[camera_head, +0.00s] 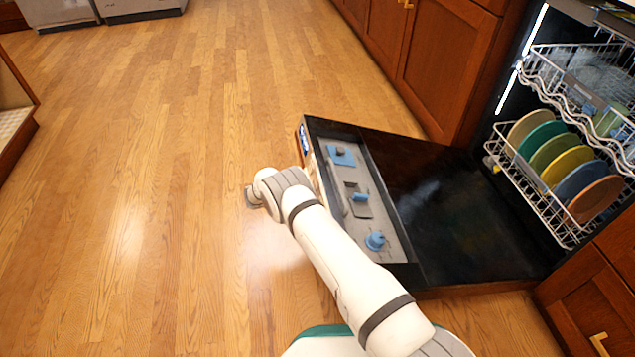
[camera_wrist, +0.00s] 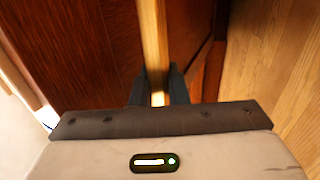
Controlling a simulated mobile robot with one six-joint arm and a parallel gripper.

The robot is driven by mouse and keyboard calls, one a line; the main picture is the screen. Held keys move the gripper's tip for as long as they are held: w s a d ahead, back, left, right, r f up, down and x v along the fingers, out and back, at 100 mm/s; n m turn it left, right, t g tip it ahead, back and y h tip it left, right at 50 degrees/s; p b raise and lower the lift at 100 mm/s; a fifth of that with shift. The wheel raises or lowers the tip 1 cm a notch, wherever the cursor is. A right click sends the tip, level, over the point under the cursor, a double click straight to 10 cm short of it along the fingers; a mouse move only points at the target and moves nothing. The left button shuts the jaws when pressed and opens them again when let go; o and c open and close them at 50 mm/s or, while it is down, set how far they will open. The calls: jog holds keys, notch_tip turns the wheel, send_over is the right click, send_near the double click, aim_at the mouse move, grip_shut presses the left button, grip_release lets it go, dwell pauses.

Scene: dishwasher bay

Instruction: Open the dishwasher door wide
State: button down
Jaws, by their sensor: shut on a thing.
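The dishwasher door (camera_head: 455,215) is folded down and lies close to level, its black inner face up. A grey strip with blue parts (camera_head: 362,200) runs along its outer end. My gripper (camera_wrist: 158,92) is shut on the door handle (camera_wrist: 153,40), a pale gold bar that runs up between the two dark fingers in the wrist view. The red-brown wood front of the door (camera_wrist: 75,50) shows beside the bar. In the head view my gripper is mostly hidden behind my wrist at the door's outer end.
Inside the dishwasher, a lower rack (camera_head: 545,190) holds several coloured plates, below an upper rack (camera_head: 585,85). Wooden cabinets (camera_head: 440,60) flank the opening. The wooden floor (camera_head: 140,200) to the left of the door is clear. Grey appliances (camera_head: 60,10) stand far back.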

jog(key=shift+s+d+f, duration=0.2)
jog(key=shift+d+f, duration=0.1)
jog(key=shift+f, duration=0.05)
jog(key=c, duration=1.6)
grip_release()
jog(key=shift+a, duration=0.15)
jog(key=shift+o, duration=0.5)
jog(key=shift+a+r, duration=0.15)
jog(key=shift+r, duration=0.05)
jog(key=s+a, duration=0.1)
jog(key=a, duration=0.6)
jog(key=shift+s+a+f+p, duration=0.15)
jog(key=shift+a+f+p, duration=0.15)
jog(key=shift+f, duration=0.1)
